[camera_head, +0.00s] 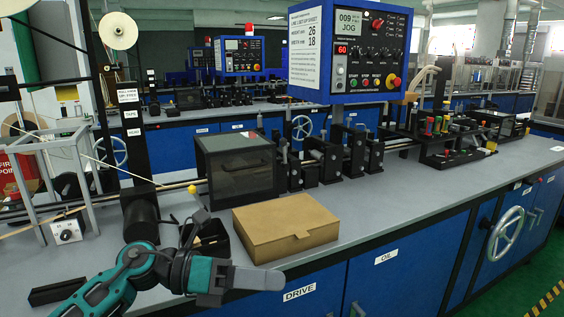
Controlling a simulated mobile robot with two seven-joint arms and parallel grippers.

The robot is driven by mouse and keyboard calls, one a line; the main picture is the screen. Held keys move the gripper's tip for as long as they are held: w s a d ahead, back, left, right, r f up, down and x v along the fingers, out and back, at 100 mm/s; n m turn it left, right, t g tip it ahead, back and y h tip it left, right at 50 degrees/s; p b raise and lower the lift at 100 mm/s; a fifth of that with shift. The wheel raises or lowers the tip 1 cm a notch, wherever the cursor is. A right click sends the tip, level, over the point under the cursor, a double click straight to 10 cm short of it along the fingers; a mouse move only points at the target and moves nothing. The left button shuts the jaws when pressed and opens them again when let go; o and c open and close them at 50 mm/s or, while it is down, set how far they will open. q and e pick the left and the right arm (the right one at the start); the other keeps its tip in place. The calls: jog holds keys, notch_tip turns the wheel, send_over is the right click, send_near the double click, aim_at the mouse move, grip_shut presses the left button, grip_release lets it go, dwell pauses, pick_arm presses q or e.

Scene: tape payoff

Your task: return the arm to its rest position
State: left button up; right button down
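My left arm (115,290), teal and grey, comes in from the lower left. Its gripper (262,279) is over the front edge of the grey bench (400,205), pointing right. I see its grey fingers from the side, and whether they are apart or together does not show. No held object is visible at the fingertips. My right gripper is not in view.
A closed cardboard box (285,225) stands just behind my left gripper. A small dark open bin (207,238) is left of it, and a dark bar (58,291) lies farther left. A control panel (350,50) rises behind. The bench front at right is clear.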

pick_arm(q)
jog(key=a+f+n+t+y+p, duration=0.1)
jog(key=a+f+n+t+y, duration=0.35)
jog(key=n+t, duration=0.75)
jog(key=a+f+n+t+y+p, duration=0.1)
jog(key=a+f+n+t+y, duration=0.3)
jog(key=n, duration=1.4)
jog(key=s+a+f+n+g+y, duration=0.2)
jog(key=s+f+n, duration=0.4)
jog(key=f, duration=0.3)
jog(key=s+a+f+n+g+y, duration=0.3)
jog(key=s+a+f+n+y, duration=0.1)
jog(key=s+f+n, duration=0.3)
notch_tip(320, 180, down, 2)
jog(key=shift+s+a, duration=0.25)
jog(key=shift+s, duration=0.6)
